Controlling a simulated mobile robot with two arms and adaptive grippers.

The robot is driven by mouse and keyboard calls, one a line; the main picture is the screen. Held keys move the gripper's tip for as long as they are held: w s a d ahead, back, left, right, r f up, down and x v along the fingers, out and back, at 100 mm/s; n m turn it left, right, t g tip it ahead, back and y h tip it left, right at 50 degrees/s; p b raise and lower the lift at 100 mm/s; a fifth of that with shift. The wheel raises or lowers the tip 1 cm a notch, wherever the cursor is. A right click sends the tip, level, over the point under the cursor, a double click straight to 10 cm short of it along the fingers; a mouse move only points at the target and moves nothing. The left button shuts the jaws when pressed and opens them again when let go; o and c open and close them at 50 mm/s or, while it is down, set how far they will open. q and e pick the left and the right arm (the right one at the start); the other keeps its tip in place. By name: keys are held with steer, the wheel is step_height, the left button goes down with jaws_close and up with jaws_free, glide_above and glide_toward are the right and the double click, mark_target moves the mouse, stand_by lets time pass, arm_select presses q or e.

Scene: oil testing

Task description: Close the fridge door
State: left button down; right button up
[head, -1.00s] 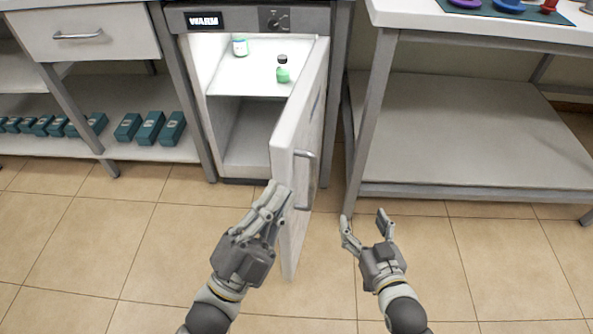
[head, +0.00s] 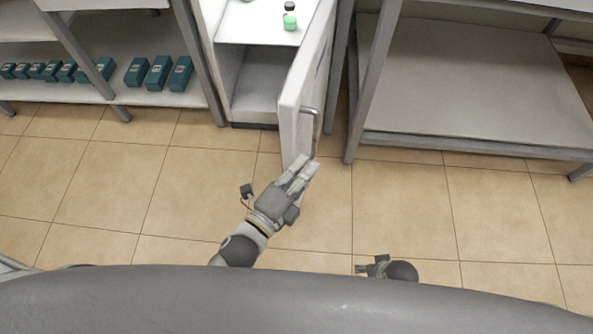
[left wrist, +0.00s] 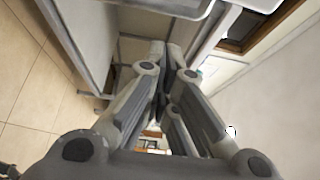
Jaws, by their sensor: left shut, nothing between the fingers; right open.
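The fridge (head: 255,80) stands at the top of the head view, lit inside and partly cut off by the frame. Its white door (head: 303,90) stands open, swung out toward me, with a grey handle (head: 313,120) on its right face. My left gripper (head: 305,170) is shut and empty, with its fingertips at the lower free edge of the door. I cannot tell whether they touch it. In the left wrist view its fingers (left wrist: 165,60) are together. My right gripper (head: 370,266) is open, low and right of the door, partly hidden by my body.
A green bottle (head: 290,17) stands on the fridge shelf. A shelf with several teal boxes (head: 158,74) is to the left. A metal-legged table with a lower shelf (head: 460,90) is close on the right. The tiled floor (head: 420,200) in front is clear.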

mark_target(316, 125)
arm_select(q)
steer(key=w, duration=0.4)
steer(key=w+a, duration=0.1)
steer(key=shift+w, duration=0.4)
arm_select(e)
steer(key=shift+s+f, duration=0.3)
arm_select(q)
steer(key=shift+a, duration=0.1)
arm_select(e)
steer(key=shift+w+r, duration=0.1)
steer(key=shift+w, duration=0.15)
